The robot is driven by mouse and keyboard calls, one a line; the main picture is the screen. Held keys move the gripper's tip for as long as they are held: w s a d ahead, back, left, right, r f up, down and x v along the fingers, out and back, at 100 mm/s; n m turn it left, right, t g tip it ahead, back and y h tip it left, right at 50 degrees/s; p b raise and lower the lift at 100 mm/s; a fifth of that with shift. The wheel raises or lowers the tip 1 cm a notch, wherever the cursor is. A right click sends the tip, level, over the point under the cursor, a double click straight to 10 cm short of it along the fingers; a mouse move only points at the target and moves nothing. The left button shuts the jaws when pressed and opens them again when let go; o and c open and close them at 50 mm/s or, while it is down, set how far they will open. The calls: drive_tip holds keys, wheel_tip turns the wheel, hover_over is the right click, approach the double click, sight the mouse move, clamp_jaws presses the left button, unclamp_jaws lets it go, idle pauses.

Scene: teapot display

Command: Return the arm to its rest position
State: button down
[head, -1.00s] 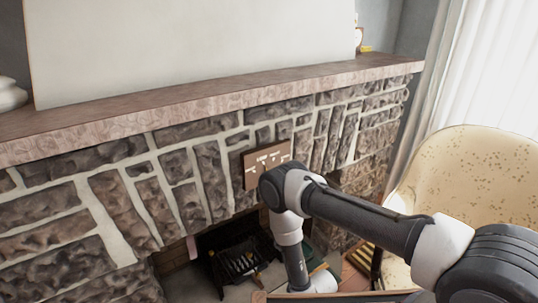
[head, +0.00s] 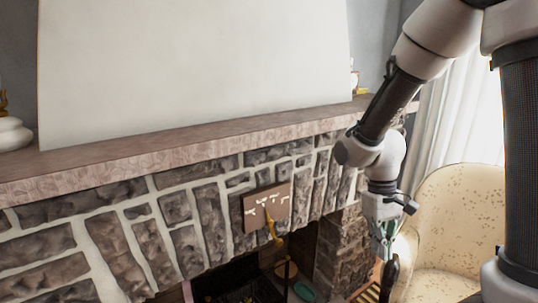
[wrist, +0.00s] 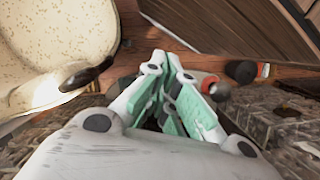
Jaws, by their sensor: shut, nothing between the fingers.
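My arm is folded up along the right side of the head view, with its wrist bent so that my gripper (head: 384,245) points down. The gripper hangs between the stone fireplace and the cream armchair (head: 450,225). In the wrist view my gripper (wrist: 167,80) has green-padded fingers drawn together, with nothing visible between them. The armchair (wrist: 50,45) is to its left there, with a dark armrest end (wrist: 88,73) near the fingers.
A stone mantel (head: 200,152) runs across the head view. A plaque with hooks (head: 266,207) is on the stonework, with a brass-coloured piece (head: 274,236) hanging from it. A white pot (head: 12,134) stands at the mantel's left end. A white curtain (head: 455,120) hangs behind the armchair.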

drive_tip(key=s+d+r+m+t, duration=0.1)
drive_tip(key=s+d+r+t, duration=0.2)
drive_tip(key=r, duration=0.6)
drive_tip(key=s+d+r+m+t, duration=0.2)
drive_tip(key=s+d+r+t, duration=0.2)
drive_tip(key=r, duration=0.6)
drive_tip(key=s+d, duration=0.2)
drive_tip(key=s, duration=0.1)
drive_tip(key=shift+d+y, duration=0.25)
drive_tip(key=shift+y, duration=0.15)
